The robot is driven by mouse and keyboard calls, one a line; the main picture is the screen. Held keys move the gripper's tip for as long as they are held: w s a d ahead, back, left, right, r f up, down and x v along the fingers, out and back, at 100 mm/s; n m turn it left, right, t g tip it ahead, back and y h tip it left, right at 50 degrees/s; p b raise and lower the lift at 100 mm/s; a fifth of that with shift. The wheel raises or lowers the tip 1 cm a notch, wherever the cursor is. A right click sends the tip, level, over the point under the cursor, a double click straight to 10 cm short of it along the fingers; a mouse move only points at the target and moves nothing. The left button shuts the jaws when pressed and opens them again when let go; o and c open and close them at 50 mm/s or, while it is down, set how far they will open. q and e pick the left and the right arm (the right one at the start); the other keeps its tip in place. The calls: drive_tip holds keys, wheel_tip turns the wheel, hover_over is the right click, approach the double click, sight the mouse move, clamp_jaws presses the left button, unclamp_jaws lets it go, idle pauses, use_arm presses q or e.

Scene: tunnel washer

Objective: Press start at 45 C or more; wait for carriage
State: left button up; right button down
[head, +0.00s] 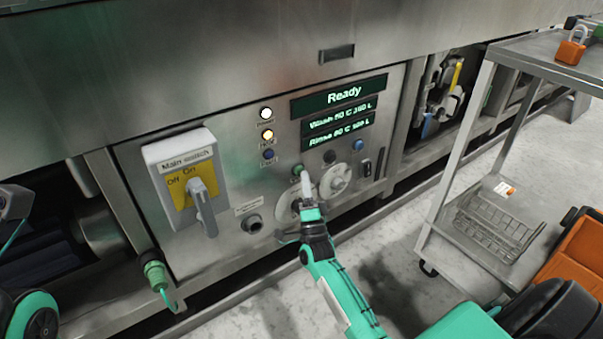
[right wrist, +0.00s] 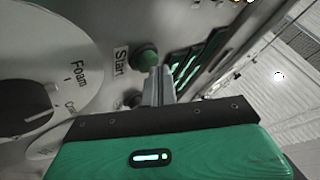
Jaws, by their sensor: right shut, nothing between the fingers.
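The washer's control panel (head: 230,240) faces me. Its display (head: 344,96) reads "Ready", with a wash line and a rinse line below that give temperatures and litres; the small figures are blurred and look like 60 C. The green start button (head: 297,169) also shows in the right wrist view (right wrist: 146,56) beside its "Start" label (right wrist: 121,63). My right gripper (head: 306,180) is shut and empty, its fingertips (right wrist: 160,75) right at the button; I cannot tell whether they touch it. The middle one of three lamps (head: 267,134) glows yellow. My left gripper is not in view.
The main switch (head: 188,185) is left on the panel. Dials (head: 335,179) sit close to my right gripper, one partly hidden behind it. A green hose fitting (head: 154,270) hangs lower left. A steel cart (head: 470,245) with a wire basket stands at right, a padlock (head: 571,47) on top.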

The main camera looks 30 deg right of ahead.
drive_tip(key=shift+w+h, duration=0.2)
drive_tip(key=shift+h, duration=0.1)
drive_tip(key=shift+s, duration=0.15)
drive_tip(key=shift+s+p, duration=0.5)
drive_tip(key=shift+s, duration=0.3)
drive_tip(key=s, duration=0.1)
drive_tip(key=s+p, duration=0.1)
drive_tip(key=s, duration=0.1)
drive_tip(key=s+p, duration=0.1)
drive_tip(key=s, duration=0.1)
drive_tip(key=shift+d, duration=0.25)
